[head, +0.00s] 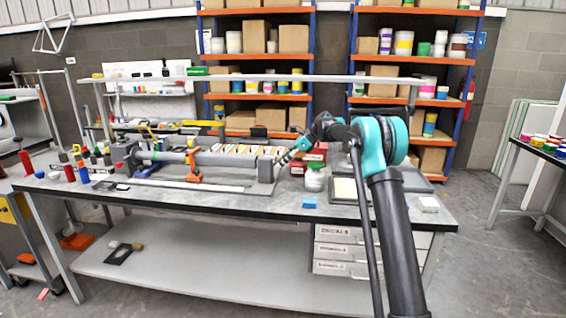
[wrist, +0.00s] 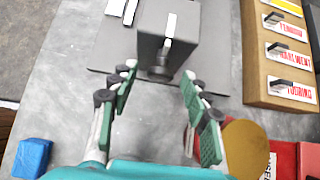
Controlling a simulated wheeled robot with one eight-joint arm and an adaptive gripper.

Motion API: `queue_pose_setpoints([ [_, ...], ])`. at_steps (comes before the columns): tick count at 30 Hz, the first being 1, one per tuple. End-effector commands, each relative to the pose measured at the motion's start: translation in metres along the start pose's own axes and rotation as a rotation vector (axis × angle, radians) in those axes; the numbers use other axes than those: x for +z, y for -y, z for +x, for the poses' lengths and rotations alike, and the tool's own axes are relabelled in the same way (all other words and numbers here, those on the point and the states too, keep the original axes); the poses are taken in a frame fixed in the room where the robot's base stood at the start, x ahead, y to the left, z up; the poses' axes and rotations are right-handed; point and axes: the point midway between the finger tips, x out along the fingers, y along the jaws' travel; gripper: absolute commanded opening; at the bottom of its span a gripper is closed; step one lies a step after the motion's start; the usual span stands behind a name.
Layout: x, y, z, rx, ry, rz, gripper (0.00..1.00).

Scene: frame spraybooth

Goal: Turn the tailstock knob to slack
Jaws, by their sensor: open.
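The tailstock (head: 265,172) is a grey block at the right end of a long bench fixture; it shows large at the top middle of the wrist view (wrist: 188,22), with white marks on its top. The tailstock knob (wrist: 159,73) is a short dark round piece on the block's near face. My gripper (wrist: 158,92) is open, with green-padded fingers on either side of the line to the knob. The fingertips reach about level with the knob, and a gap shows on both sides. In the head view my gripper (head: 288,157) is small beside the tailstock.
A wooden rack (wrist: 258,85) with labelled slots stands right of the tailstock. A round gold-brown piece (wrist: 246,148) and red boxes (wrist: 283,158) lie near my right finger. A blue block (wrist: 32,158) lies at left.

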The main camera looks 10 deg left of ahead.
Motion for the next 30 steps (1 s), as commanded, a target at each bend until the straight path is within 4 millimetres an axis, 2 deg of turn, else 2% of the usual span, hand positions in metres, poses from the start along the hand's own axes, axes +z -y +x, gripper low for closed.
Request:
queue_pose_setpoints([
  [8, 0.0000, 0.0001, 0.0011, 0.000, 0.000, 0.000, 0.46],
  [19, 0.0001, 0.0000, 0.0009, 0.000, 0.000, 0.000, 0.00],
  [30, 0.0003, -0.0015, 0.0006, -0.042, 0.000, -0.042, 0.00],
])
